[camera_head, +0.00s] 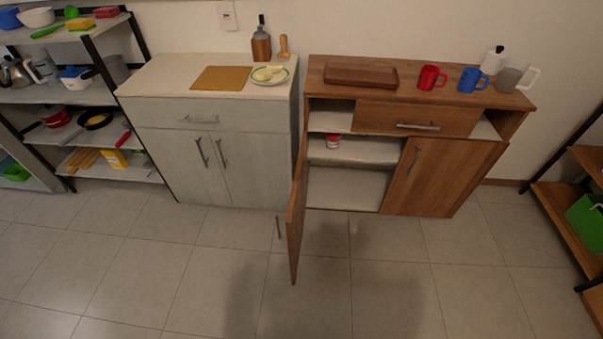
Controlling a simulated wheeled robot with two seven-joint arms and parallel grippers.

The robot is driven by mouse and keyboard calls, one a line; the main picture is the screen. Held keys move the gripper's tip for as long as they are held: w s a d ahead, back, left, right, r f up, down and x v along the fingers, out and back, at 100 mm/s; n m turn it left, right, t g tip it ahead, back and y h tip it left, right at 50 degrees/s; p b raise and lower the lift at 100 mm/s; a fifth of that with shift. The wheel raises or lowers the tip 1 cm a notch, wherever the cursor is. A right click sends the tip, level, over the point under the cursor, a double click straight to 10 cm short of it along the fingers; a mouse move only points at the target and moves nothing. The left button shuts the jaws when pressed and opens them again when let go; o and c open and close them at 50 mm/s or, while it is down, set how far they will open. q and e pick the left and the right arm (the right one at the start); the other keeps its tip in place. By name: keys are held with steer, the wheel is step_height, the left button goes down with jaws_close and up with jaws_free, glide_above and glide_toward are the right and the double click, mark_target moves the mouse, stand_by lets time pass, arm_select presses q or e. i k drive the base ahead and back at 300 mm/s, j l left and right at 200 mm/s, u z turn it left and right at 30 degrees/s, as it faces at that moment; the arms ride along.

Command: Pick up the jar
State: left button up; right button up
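A small jar (333,141) with a red lid and a pale label stands upright on the upper inner shelf of the wooden cabinet, near the left side of the opening. The wooden cabinet (440,92) has its left door (297,215) swung open toward me, so the jar is in plain sight. Neither of my grippers shows in the head view, and nothing touches the jar.
On the cabinet top are a brown wooden box (361,74), a red mug (431,77), a blue mug (471,80) and a grey mug (508,79). A white cabinet (214,115) stands left. The tiled floor (390,270) in front is clear except for the open door.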

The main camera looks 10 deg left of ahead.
mark_target(333, 138)
steer(key=i+j+z, duration=0.2)
steer(key=j+z, duration=0.3)
steer(key=j, duration=0.55)
steer(key=j+z, duration=0.5)
steer(key=j, duration=0.6)
